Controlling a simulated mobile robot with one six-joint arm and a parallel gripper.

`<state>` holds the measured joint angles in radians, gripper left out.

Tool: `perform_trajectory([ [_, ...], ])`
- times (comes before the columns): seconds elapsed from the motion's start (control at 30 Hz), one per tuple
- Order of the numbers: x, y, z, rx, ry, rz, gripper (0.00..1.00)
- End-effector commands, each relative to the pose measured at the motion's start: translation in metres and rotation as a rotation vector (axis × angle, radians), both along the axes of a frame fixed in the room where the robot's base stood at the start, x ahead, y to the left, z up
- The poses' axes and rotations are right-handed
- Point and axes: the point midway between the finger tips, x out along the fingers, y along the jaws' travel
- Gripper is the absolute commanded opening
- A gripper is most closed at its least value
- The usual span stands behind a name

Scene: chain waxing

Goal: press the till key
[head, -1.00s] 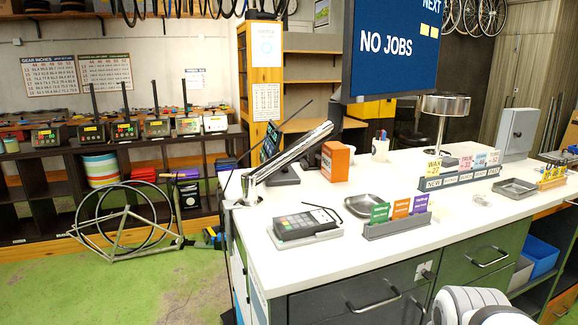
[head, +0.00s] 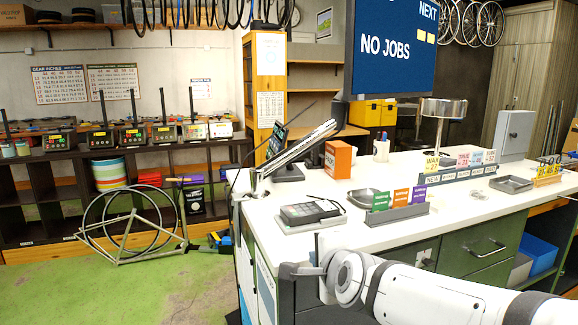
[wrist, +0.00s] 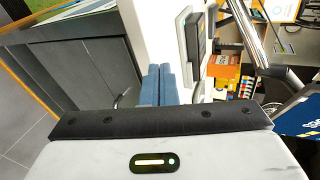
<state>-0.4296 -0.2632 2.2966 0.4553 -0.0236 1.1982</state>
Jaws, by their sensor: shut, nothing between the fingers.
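A dark keypad device (head: 310,211), seemingly the till, lies on a pale base near the left front of the white counter. Its separate keys are too small to tell apart at this angle. In the wrist view it shows edge-on (wrist: 195,38), a little beyond my fingers. My gripper (wrist: 157,72) shows in the wrist view as two blue fingers shut together, with nothing between them. The fingertips are apart from the device. In the head view my arm reaches in from the lower right, in front of the counter, and I cannot make out the fingertips.
A slanted metal arm (head: 297,155) stands behind the device at the counter's left end. An orange box (head: 338,160), a metal dish (head: 368,198) and a holder with coloured cards (head: 398,213) stand nearby. A large screen (head: 393,48) hangs above. Green floor lies open at left.

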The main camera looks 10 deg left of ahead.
Motion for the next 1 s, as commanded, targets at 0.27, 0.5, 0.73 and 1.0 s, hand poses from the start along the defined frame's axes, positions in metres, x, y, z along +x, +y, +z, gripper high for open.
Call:
perform_trajectory([
  [0.27, 0.027, 0.081, 0.049, 0.863, -0.041, -0.272, 0.00],
  [0.5, 0.026, 0.099, 0.067, 1.221, -0.037, -0.356, 0.00],
  [0.73, 0.026, 0.100, 0.070, 1.258, -0.038, -0.363, 0.00],
  [1.0, 0.026, 0.099, 0.070, 1.256, -0.039, -0.363, 0.00],
])
